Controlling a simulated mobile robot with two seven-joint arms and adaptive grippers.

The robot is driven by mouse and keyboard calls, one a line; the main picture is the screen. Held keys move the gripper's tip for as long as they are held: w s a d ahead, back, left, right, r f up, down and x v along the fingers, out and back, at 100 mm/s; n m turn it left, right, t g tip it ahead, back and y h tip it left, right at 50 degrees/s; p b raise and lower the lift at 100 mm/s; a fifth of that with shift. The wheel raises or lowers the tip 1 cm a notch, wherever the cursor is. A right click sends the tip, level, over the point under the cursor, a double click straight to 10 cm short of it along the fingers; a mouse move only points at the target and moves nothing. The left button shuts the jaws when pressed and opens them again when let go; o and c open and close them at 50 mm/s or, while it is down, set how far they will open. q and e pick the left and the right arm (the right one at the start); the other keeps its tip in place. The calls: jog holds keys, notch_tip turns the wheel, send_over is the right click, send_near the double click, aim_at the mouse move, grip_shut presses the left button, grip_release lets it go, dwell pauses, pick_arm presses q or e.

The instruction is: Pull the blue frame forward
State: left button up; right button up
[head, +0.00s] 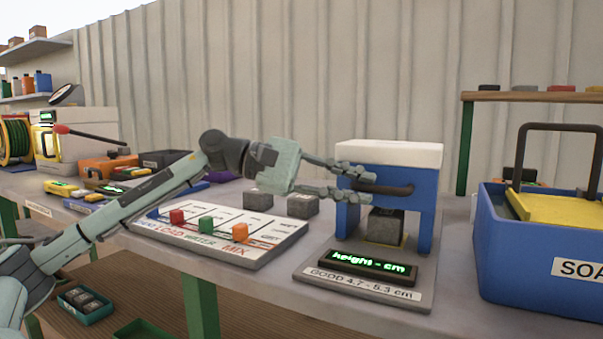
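The blue frame (425,218) stands on the bench with a white block (390,153) as its top and a dark handle (398,190) across its front. A grey block (385,226) sits under the frame, between its legs. My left gripper (370,187) reaches in from the left at handle height. Its two fingers are spread, one above the other, with their tips at the left end of the handle. I cannot tell whether they touch it. My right gripper is not in view.
A grey base with a green "height - cm" display (368,262) lies in front of the frame. A blue soak bin (530,255) stands close on the right. A white board with coloured sliders (190,245) and two grey blocks (258,200) are on the left.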

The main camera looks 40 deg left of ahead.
pick_arm(q)
jog(key=v, duration=0.9)
jog(key=shift+d, duration=0.1)
dwell(0.4)
